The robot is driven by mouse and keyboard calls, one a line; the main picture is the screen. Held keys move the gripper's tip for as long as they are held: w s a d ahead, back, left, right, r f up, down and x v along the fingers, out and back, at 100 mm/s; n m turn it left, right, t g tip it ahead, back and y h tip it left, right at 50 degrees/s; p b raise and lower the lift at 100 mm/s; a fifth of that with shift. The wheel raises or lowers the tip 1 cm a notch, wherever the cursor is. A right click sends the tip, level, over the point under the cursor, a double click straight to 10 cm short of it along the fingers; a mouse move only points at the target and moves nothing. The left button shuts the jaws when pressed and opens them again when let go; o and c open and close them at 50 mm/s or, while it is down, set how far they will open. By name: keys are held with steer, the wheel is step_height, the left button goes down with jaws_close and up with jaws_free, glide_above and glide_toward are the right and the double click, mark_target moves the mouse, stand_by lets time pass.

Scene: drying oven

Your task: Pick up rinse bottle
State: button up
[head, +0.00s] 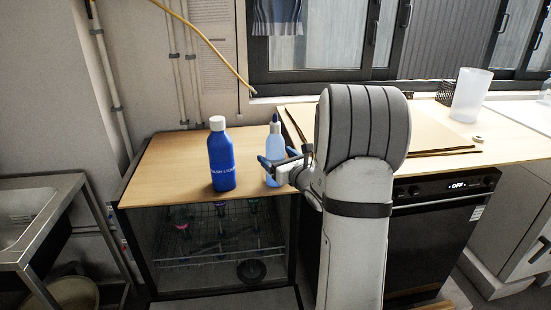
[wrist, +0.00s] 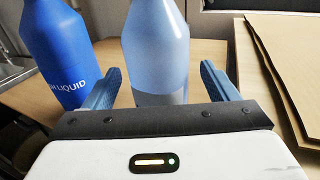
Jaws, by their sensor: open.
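The light blue bottle (head: 274,170) with a dark blue pointed cap, which I take as the rinse bottle, stands upright on the wooden top. In the wrist view its pale body (wrist: 156,50) stands between my two blue fingers, with its top cut off. My gripper (head: 279,159) is open, with one finger on each side of the bottle. In the wrist view my gripper (wrist: 161,75) shows a gap at both sides of the bottle. A dark blue bottle (head: 221,162) with a white cap and the word LIQUID stands to the left.
The wooden top (head: 165,165) covers a glass-fronted unit with racks inside. Brown sheets (head: 440,135) lie on the counter to the right, near a white beaker (head: 470,95). A black oven (head: 435,240) stands below. A metal sink (head: 30,205) is at left.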

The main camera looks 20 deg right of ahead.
steer(key=shift+w+a, duration=0.1)
steer(key=shift+w, duration=0.65)
steer(key=shift+c, duration=0.2)
steer(key=c, duration=1.3)
steer(key=shift+r, duration=0.1)
